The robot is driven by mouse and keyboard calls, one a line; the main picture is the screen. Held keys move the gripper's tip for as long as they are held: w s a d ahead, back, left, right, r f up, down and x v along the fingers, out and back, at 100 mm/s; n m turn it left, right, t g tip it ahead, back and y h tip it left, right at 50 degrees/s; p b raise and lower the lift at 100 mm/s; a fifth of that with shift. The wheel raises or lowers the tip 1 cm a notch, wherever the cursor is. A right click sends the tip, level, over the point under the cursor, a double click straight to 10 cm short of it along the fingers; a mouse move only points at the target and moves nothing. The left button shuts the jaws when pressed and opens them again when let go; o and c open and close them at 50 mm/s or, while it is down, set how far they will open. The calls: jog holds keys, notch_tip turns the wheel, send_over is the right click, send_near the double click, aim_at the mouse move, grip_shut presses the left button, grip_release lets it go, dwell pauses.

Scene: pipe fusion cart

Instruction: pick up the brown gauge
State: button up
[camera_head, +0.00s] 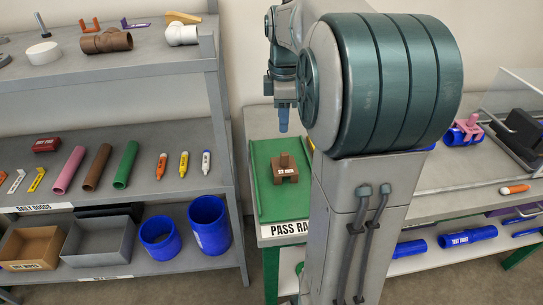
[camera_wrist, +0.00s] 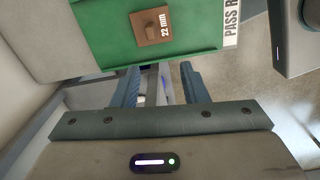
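The brown gauge (camera_head: 285,169) is a small block with a raised knob and a "22 mm" label. It sits on the green mat of the pass rack (camera_head: 272,212). In the wrist view the gauge (camera_wrist: 152,26) lies on the green surface (camera_wrist: 100,35) beyond my fingers. My gripper (camera_wrist: 161,86) is open, its two blue-grey fingers apart with nothing between them. In the head view the gripper (camera_head: 283,118) hangs above the mat's far end, above and apart from the gauge.
A shelf unit (camera_head: 110,75) on the left holds pipes, markers, bins and blue cylinders. A bench (camera_head: 480,182) on the right carries a pink gauge-like piece (camera_head: 467,127) and a clear panel. My own large arm link blocks the middle of the head view.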

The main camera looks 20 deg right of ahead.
aim_at(285, 153)
jog(key=shift+n, duration=0.7)
jog(key=f, duration=0.4)
jog(key=w+d+f, duration=0.1)
jog(key=f, duration=0.9)
jog(key=shift+w+d+f, duration=0.25)
jog(key=shift+d, duration=0.1)
grip_shut()
